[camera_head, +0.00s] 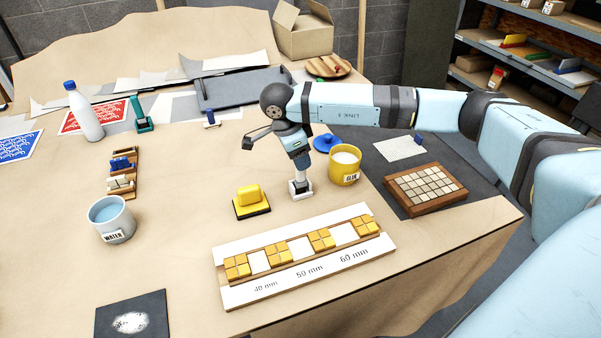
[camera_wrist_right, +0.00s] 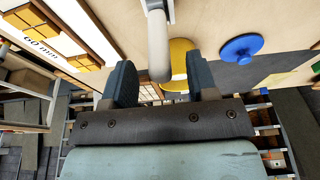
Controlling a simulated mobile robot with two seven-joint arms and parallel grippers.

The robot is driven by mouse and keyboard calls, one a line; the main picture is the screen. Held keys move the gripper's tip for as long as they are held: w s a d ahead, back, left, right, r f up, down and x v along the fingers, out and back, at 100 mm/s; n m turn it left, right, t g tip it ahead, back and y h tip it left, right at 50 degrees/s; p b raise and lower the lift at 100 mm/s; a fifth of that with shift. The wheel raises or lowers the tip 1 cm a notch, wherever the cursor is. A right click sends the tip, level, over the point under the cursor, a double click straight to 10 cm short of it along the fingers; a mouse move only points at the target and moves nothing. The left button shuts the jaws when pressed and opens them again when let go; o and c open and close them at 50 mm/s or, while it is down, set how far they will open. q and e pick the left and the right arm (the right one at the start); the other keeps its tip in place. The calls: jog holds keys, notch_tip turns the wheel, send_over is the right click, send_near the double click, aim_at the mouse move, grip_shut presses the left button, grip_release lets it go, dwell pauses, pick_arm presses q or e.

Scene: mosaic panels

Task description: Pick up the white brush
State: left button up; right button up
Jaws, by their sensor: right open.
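In the right wrist view the pale rounded handle (camera_wrist_right: 158,45) reaches between the two dark fingers (camera_wrist_right: 161,82), with a gap on each side. The right gripper is open. My left gripper does not show.
A yellow glue pot (camera_head: 344,168) stands close to the right, with a blue lid (camera_head: 326,142) behind it. A yellow sponge-like block (camera_head: 250,196) on a black base lies left. The tile gauge board (camera_head: 232,262) lies in front. A water cup (camera_head: 112,222) stands far left.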

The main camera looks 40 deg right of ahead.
jog(key=x, duration=0.4)
jog(key=shift+d, duration=0.1)
grip_shut()
jog(key=shift+r, duration=0.1)
notch_tip(320, 180, up, 20)
jog(key=b, duration=0.1)
dwell(0.5)
